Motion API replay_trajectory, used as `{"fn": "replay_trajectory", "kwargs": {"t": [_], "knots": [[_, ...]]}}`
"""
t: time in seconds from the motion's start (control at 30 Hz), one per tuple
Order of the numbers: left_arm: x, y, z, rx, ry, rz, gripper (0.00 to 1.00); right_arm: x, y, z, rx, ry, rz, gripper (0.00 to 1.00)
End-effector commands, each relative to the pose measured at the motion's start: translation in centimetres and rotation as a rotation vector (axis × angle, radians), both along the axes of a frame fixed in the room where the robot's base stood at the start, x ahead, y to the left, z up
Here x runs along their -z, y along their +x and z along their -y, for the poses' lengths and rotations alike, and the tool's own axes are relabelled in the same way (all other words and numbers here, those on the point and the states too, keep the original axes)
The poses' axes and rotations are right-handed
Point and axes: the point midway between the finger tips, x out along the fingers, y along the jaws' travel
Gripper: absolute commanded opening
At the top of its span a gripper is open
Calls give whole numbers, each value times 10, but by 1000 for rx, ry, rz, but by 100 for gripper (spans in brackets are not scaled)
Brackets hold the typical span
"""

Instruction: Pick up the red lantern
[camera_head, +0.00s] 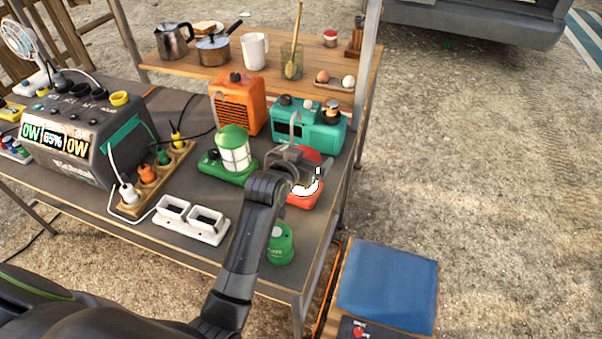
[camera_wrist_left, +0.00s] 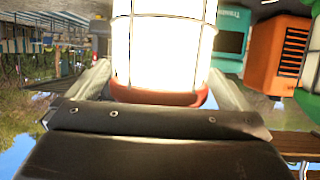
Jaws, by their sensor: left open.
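The red lantern (camera_head: 302,201) stands on the dark table near its right edge, with a red base, red top and bright glowing body. My left gripper (camera_head: 311,171) is at the lantern, its open fingers around the upper part and hiding some of it. My right gripper is not in view.
A green lantern (camera_head: 232,152) stands left of the gripper, a teal radio-like box (camera_head: 318,135) behind it, an orange heater (camera_head: 238,103) behind left. A green canister (camera_head: 280,244) stands in front, close to my arm. A blue-topped box (camera_head: 388,287) is at lower right.

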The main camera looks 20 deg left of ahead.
Motion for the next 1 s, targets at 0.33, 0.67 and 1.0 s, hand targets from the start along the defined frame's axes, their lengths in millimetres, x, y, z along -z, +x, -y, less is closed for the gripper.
{"fn": "replay_trajectory", "kwargs": {"t": [0.33,0.67,1.0], "knots": [[-1,0,0,0,0,0,79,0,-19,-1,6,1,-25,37],[0,0,0,0,0,-3,36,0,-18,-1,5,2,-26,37],[-1,0,0,0,1,1,12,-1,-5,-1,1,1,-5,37]]}}
